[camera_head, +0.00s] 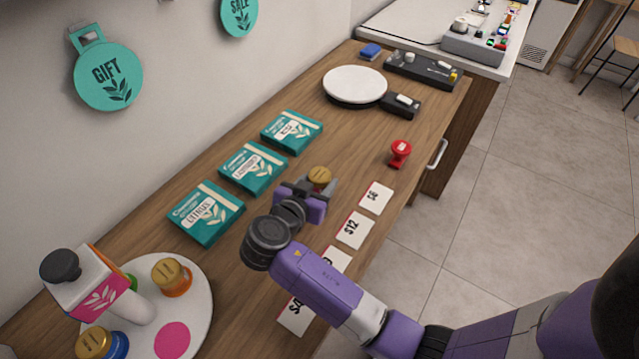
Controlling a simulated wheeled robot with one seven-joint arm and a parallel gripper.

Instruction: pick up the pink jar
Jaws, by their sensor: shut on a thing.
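My gripper (313,189) is over the wooden counter, right of the teal boxes. It is shut on a gold-lidded jar (320,175). Only the jar's lid shows clearly; my gripper hides its body, so I cannot tell its colour. The lid faces up and the jar looks upright. I cannot tell whether it touches the counter. On the round white tray (203,308) at lower left, a flat pink spot (172,340) is bare.
The tray holds an orange jar (171,277), a blue jar (103,344) and a pink-and-white sign post (92,284). Teal boxes (254,167) line the wall side. Price cards (355,230) line the front edge. A red stamp (400,153) and white turntable (355,85) stand farther back.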

